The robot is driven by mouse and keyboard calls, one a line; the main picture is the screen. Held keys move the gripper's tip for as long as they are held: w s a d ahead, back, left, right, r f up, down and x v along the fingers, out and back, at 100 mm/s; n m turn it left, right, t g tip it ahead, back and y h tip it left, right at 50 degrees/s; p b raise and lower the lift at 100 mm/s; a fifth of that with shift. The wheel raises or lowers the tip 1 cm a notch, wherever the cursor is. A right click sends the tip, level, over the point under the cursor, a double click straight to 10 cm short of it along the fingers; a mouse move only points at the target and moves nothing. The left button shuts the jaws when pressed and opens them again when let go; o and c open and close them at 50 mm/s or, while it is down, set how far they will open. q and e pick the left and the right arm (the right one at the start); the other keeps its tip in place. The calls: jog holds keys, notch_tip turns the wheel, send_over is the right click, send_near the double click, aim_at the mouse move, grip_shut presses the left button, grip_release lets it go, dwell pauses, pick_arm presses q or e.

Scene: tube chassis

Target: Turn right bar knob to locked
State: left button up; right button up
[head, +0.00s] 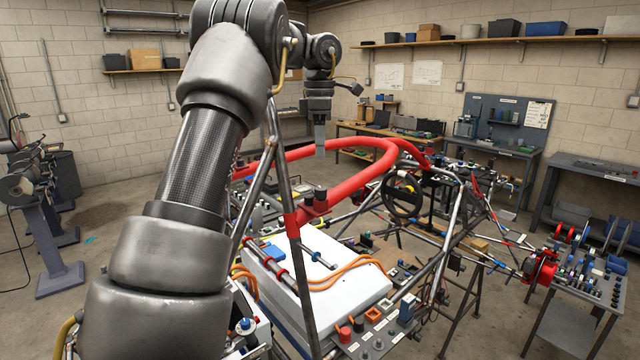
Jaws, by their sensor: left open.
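My left arm rises from the lower left and bends over, with its left gripper (320,140) pointing down above the red padded bar (362,180) of the tube chassis. The gripper is open, with nothing visible in it, and stays apart from the chassis parts below. A small dark knob-like fitting (320,193) sits on the red bar, below the gripper. I cannot tell whether this is the right bar knob or which way it is turned. My arm hides the chassis's left part. My right gripper is not in view.
A slanted steel tube (279,165) stands close to the left gripper. A white box (330,285) with orange cables, a steering wheel (403,196) and a switch panel (385,330) fill the frame. A parts cart (570,305) stands at right, workbenches at the back.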

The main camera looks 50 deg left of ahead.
aim_at(319, 188)
pick_arm(q)
notch_tip(319, 188, down, 11)
jog(key=shift+a+r, duration=0.1)
jog(key=shift+a, duration=0.05)
dwell(0.4)
